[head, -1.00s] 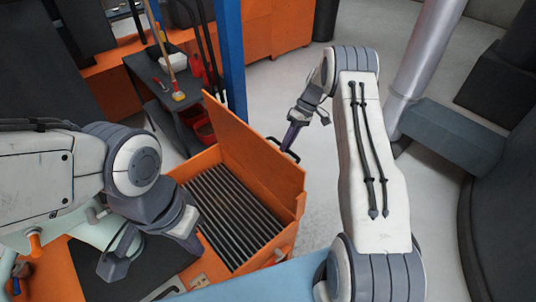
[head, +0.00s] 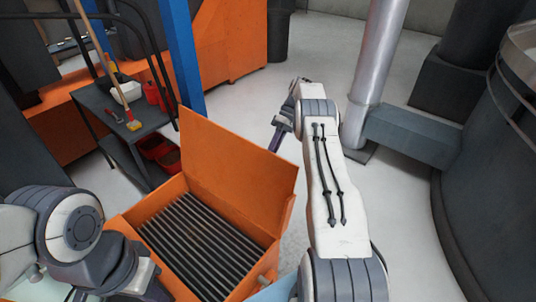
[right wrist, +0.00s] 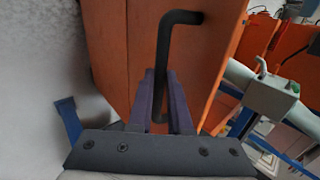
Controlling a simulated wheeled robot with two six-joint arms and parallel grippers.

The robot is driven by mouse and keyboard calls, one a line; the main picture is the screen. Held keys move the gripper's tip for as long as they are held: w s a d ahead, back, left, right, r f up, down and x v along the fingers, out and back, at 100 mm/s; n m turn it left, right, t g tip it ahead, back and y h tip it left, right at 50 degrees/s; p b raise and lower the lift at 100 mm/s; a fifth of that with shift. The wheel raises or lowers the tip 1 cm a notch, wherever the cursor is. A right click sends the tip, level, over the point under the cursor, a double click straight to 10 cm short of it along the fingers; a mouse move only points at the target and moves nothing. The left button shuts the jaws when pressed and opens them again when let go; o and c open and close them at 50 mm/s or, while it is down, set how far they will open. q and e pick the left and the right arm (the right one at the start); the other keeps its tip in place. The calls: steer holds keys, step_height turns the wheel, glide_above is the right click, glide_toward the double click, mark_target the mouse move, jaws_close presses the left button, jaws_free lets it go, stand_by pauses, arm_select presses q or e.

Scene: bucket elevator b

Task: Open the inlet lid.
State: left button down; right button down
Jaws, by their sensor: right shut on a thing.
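The orange inlet box (head: 265,275) stands in front of me in the head view, with a grate of dark bars (head: 205,245) across its opening. Its orange lid (head: 235,175) is raised, standing steeply at the far side and exposing the grate. My right gripper (head: 274,148) is behind the lid's upper right edge. In the right wrist view its fingers (right wrist: 160,100) are shut on the black bent handle (right wrist: 166,50) on the lid's outer face. My left arm is at the lower left beside the box; its fingers are not clearly visible.
A dark bench (head: 120,115) with tools and red bins stands at the back left beside a blue post (head: 183,60). A silver pipe (head: 375,75) and a large dark tank (head: 490,200) stand at right. Pale floor behind the lid is clear.

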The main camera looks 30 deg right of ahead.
steer(key=shift+s+f, duration=0.2)
steer(key=shift+f, duration=0.15)
steer(key=c, duration=0.8)
jaws_free()
steer(key=shift+d, duration=0.1)
steer(key=shift+c, duration=0.2)
steer(key=shift+r, duration=0.15)
steer(key=shift+w, duration=0.1)
steer(key=s+d+r+b, duration=0.1)
steer(key=s+d+r, duration=0.5)
steer(key=s+r, duration=0.4)
steer(key=shift+d+r, duration=0.15)
steer(key=shift+r, duration=0.35)
